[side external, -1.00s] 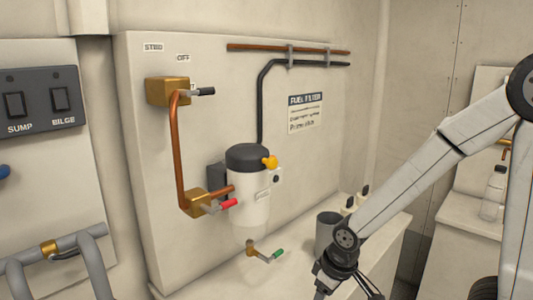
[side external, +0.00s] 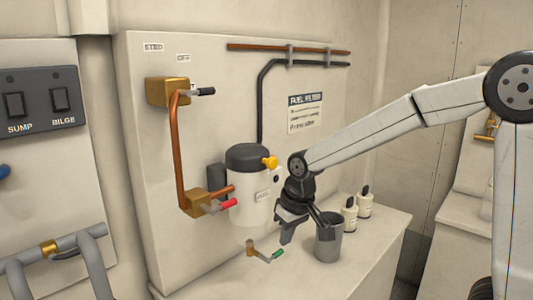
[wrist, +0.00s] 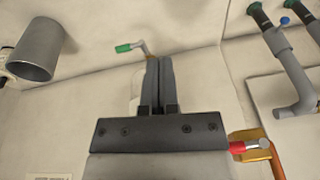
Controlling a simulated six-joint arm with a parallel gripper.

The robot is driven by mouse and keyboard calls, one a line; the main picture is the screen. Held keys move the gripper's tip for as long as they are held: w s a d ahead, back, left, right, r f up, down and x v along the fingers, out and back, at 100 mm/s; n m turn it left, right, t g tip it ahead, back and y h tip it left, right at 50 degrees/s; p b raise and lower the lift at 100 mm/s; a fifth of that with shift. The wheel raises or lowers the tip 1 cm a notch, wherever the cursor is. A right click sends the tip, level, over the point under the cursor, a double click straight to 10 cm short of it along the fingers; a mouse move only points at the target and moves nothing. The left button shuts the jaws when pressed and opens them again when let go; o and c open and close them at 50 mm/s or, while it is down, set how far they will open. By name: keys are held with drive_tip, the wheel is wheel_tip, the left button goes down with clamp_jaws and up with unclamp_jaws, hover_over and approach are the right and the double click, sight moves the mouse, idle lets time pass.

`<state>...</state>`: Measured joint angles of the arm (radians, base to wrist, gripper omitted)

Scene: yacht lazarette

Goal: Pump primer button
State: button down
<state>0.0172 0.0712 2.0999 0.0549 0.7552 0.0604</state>
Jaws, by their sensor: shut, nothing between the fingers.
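The fuel filter (side external: 248,205) has a black head and a white bowl and is mounted on the pale panel. A yellow-orange knob (side external: 270,162), which looks like the primer button, sticks out of its head on the right. My gripper (side external: 287,237) is just right of the bowl, below the knob, pointing downward with nothing held. In the wrist view its two fingers (wrist: 159,60) are together, with a pale part of the bowl mostly hidden behind them. The knob is not seen in the wrist view.
A red lever (side external: 228,203) is left of the bowl, and a green-handled drain valve (side external: 277,254) is below it. A grey cup (side external: 328,243) stands on the ledge close to my gripper. Two small white bottles (side external: 350,215) stand behind it.

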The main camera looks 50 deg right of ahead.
drive_tip(key=w+d+r, duration=0.1)
drive_tip(key=w+r, duration=0.2)
drive_tip(key=r, duration=0.4)
drive_tip(key=w+d+r, duration=0.2)
drive_tip(key=w+r, duration=0.2)
drive_tip(key=r, duration=0.3)
drive_tip(key=w+d+r, duration=0.2)
drive_tip(key=w+r, duration=0.2)
drive_tip(key=r, duration=0.3)
drive_tip(key=shift+d+r, duration=0.2)
drive_tip(key=shift+r, duration=0.2)
drive_tip(key=w+d+r+n+t, duration=0.1)
drive_tip(key=w+d+r, duration=0.1)
drive_tip(key=d+r, duration=0.3)
drive_tip(key=shift+d+h, duration=0.3)
drive_tip(key=shift+d, duration=1)
drive_tip(key=shift+f, duration=0.1)
drive_tip(key=x, duration=1.1)
drive_tip(key=shift+s+f, duration=0.15)
drive_tip(key=shift+f, duration=1.25)
